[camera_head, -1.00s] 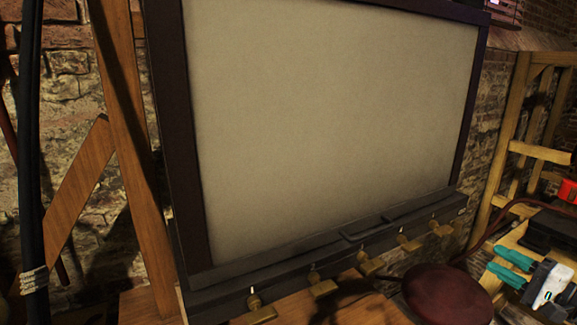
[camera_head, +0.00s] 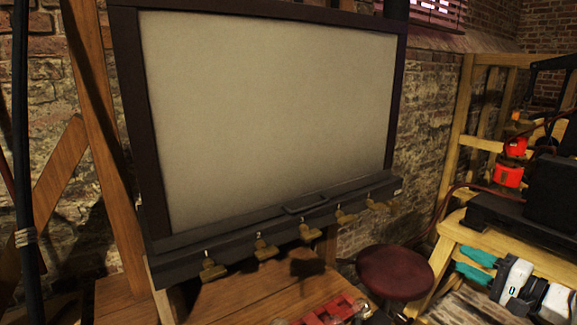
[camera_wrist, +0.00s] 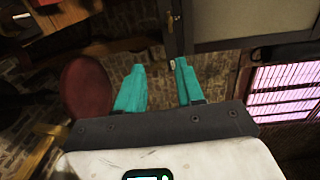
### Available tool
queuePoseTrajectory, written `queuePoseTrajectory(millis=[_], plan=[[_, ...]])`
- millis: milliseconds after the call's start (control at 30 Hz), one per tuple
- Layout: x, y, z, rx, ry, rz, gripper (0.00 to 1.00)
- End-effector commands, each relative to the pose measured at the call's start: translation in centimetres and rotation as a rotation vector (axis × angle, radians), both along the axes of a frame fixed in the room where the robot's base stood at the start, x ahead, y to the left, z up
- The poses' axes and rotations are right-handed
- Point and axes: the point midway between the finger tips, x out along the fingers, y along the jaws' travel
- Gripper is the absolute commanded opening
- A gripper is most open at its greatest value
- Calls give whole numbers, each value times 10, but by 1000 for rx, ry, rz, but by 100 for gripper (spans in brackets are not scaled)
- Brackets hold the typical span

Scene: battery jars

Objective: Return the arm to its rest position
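My gripper (camera_head: 462,262) shows at the lower right of the head view, with teal fingers on a white and dark wrist. In the wrist view, the two teal fingers of my gripper (camera_wrist: 160,72) stand apart with a clear gap and nothing between them. The gripper is open and empty. My folded arm partly shows at the lower right edge of the head view.
A pale framed board (camera_head: 270,110) fills the left and middle, with several brass clips along its lower ledge. A dark red round stool (camera_head: 394,272) stands left of my gripper. Red items (camera_head: 335,310) lie at the bottom edge. A black box (camera_head: 553,190) sits at right.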

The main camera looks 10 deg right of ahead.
Motion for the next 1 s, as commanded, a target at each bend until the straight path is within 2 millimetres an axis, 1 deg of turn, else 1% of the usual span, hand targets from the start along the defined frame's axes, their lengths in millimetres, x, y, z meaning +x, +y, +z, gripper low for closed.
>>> queuePoseTrajectory(millis=[267,433,567,667,700,767,800,867,900,967,1000], plan=[[-7,32,-43,-97,99,37,37],[-19,62,-82,-197,194,81,37],[-37,93,-121,-305,289,135,37],[-62,125,-159,-426,387,203,37],[-77,139,-176,-487,433,239,37],[-103,162,-201,-589,504,304,37],[-122,175,-215,-658,549,350,37],[-152,193,-233,-762,612,420,37],[-173,203,-242,-829,650,466,37],[-204,216,-253,-929,703,538,37],[-225,224,-258,-992,735,587,37]])
